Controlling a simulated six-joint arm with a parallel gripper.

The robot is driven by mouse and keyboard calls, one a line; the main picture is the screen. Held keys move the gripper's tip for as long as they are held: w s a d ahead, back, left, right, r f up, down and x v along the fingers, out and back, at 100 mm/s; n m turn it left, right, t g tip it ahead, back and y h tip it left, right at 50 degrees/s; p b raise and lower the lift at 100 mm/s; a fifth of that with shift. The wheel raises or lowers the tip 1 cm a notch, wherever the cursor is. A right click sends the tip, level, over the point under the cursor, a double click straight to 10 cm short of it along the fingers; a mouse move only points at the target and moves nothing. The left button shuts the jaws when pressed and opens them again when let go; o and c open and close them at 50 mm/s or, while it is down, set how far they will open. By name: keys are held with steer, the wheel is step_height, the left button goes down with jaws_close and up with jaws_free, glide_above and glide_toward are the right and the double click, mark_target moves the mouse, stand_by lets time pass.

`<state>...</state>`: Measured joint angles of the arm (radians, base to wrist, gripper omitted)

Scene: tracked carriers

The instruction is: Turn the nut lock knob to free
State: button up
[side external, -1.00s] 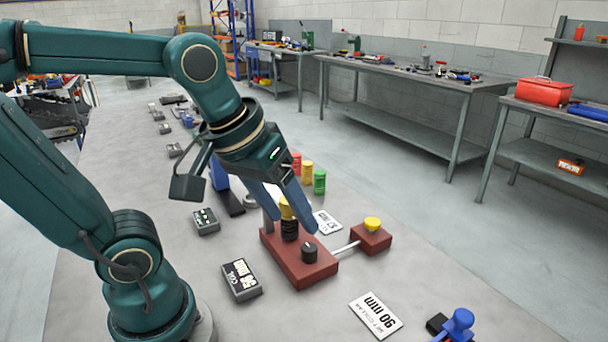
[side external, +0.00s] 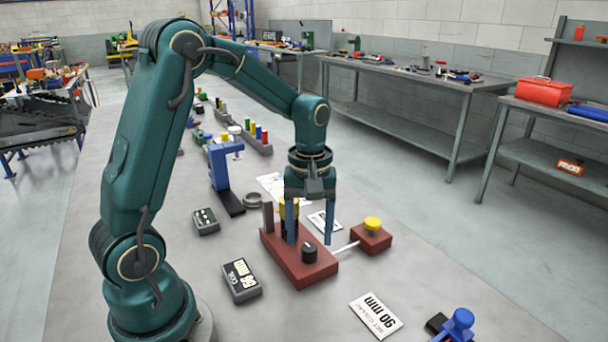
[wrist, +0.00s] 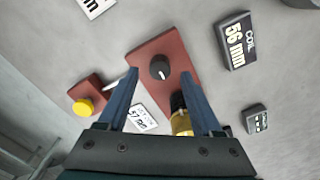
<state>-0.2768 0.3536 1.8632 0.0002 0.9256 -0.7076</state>
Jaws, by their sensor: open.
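The black knob (side external: 309,252) stands on the front part of a red-brown block (side external: 318,270). In the wrist view the knob (wrist: 159,67) shows a white pointer line on its top and lies ahead of the fingertips, between their lines. My gripper (side external: 309,240) is open, pointing down, with its two blue fingers apart above the block. In the wrist view the gripper (wrist: 158,78) holds nothing. A black and yellow cylinder (wrist: 181,116) stands on the block behind the knob, near one finger; the fingers partly hide it in the side view.
A small red box with a yellow button (side external: 372,224) joins the block by a pale rod (side external: 345,248). A blue stand (side external: 222,170) is behind.

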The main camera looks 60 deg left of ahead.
mark_target(308, 250)
steer(key=shift+f, duration=1.25)
jaws_close()
